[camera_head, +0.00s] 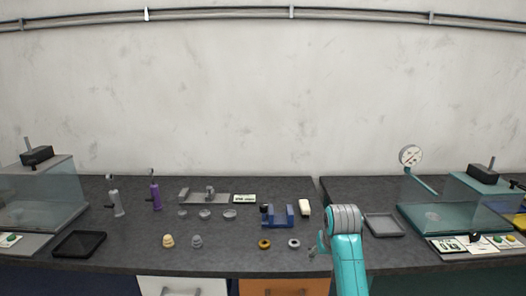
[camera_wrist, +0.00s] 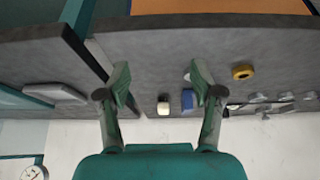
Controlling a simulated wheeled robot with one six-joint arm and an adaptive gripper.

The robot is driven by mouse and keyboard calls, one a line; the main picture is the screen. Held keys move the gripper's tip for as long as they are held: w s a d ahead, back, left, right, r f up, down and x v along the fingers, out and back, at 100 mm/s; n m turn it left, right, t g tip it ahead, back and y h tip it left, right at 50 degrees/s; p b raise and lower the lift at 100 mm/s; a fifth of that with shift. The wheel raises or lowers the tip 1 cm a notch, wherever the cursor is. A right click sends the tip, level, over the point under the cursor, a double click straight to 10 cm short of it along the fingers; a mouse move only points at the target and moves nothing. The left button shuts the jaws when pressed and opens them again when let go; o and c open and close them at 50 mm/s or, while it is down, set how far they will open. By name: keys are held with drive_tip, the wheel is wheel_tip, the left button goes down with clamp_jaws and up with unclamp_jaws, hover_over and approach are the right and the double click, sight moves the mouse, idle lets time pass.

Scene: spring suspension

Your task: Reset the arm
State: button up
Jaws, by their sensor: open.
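My teal arm (camera_head: 346,262) rises at the front of the bench, right of centre in the head view. My gripper (camera_wrist: 160,82) shows in the wrist view with its two fingers spread wide and nothing between the tips. In the head view, the gripper is small and partly hidden by the arm's grey-ringed joint.
A yellow ring (camera_head: 264,244) and a grey ring (camera_head: 294,243) lie near the arm. Two dispensers, one purple (camera_head: 155,196), and several small parts stand left. A grey tray (camera_head: 384,226), a dial gauge (camera_head: 410,156) and a clear enclosure (camera_head: 450,205) are right. A black tray (camera_head: 80,244) lies far left.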

drive_tip(key=s+f+t, duration=0.4)
drive_tip(key=s+f, duration=1.7)
drive_tip(key=f, duration=0.3)
drive_tip(key=s+r+t, duration=0.2)
drive_tip(key=s+t, duration=0.1)
drive_tip(key=s, duration=2.3)
drive_tip(key=s+r+t, duration=0.2)
drive_tip(key=s+r, duration=1.2)
drive_tip(key=r, duration=0.1)
drive_tip(key=shift+t, duration=0.4)
